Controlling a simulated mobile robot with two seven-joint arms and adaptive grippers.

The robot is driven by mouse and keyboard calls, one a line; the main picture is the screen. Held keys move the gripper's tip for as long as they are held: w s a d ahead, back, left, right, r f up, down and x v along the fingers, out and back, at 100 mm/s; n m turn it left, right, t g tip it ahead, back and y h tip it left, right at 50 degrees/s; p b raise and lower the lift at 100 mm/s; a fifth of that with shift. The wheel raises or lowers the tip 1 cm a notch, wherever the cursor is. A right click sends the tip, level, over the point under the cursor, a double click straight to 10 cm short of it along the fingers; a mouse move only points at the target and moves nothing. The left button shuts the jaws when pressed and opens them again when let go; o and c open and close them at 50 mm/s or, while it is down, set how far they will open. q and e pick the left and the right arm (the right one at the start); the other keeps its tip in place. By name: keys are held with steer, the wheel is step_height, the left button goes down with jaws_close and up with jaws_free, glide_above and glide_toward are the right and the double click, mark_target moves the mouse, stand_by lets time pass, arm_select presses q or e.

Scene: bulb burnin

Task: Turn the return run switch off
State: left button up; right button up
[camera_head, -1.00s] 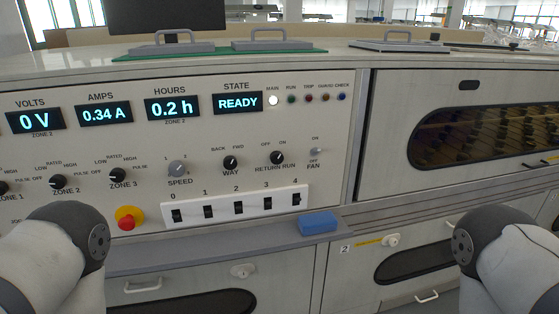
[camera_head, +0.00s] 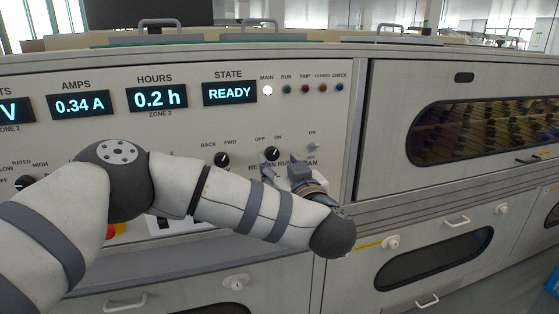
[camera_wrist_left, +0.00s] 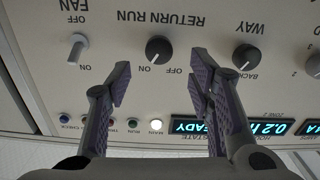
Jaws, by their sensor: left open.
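The return run switch (camera_head: 272,154) is a black round knob on the panel, with OFF at upper left and ON at upper right. Its white mark appears to point toward ON. In the left wrist view the knob (camera_wrist_left: 159,49) shows upside down, just beyond and between my fingertips. My left gripper (camera_head: 285,172) is just below the knob in the head view, partly hidden by my forearm. In the left wrist view the left gripper (camera_wrist_left: 160,78) is open, its two purple-padded fingers apart with nothing between them. My right gripper is out of view.
The WAY knob (camera_head: 222,160) is left of the switch and the FAN toggle (camera_head: 313,147) is right of it. Indicator lamps and the READY display (camera_head: 230,93) are above. My left arm covers the lower panel, including most of the numbered rocker switches.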

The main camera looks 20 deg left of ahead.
mark_target(273, 154)
arm_select(q)
steer(key=x, duration=0.5)
steer(key=shift+c, duration=0.6)
jaws_close()
